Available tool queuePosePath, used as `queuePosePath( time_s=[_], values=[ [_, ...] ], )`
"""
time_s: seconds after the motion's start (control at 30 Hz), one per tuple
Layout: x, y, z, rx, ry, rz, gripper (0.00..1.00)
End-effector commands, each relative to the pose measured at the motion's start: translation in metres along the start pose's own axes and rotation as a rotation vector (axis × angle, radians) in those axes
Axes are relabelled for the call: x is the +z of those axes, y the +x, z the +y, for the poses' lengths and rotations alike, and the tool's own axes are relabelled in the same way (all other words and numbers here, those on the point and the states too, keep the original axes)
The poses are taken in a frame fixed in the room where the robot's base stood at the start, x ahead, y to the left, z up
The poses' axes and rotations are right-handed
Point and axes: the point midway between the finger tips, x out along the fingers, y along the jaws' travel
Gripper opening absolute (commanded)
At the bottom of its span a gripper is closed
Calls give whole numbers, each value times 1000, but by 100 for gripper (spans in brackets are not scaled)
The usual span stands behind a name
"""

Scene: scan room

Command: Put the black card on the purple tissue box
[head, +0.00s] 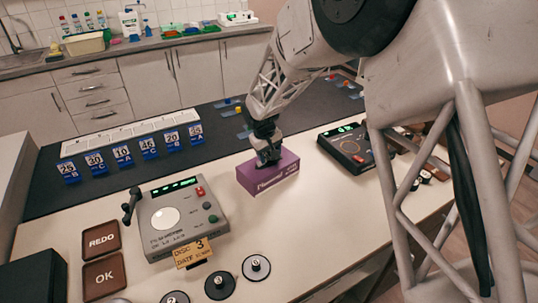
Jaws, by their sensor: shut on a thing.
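The purple tissue box (272,183) stands on the pale table near the middle of the head view, with white lettering on its front. My gripper (268,160) points down right over the top of the box. It is shut on a small dark thing, most likely the black card, which is largely hidden by the fingers. I cannot tell whether this thing touches the box top.
A grey device (178,217) with a dial stands left of the box, and a black device (352,148) stands right. Numbered cards (122,153) line the dark mat behind. Round black discs (220,285) and REDO and OK plates (102,240) lie in front.

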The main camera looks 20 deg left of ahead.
Motion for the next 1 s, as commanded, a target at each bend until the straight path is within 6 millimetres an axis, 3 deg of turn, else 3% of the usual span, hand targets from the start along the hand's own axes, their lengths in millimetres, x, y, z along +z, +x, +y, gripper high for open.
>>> queuePosePath(
  time_s=[0.47,0.5,0.67,1.0],
  values=[
    [0,6,-1,0,1,1,29],
    [0,6,-1,0,1,1,57],
    [0,6,-1,0,1,1,81],
    [0,5,-1,0,1,1,81]
  ],
)
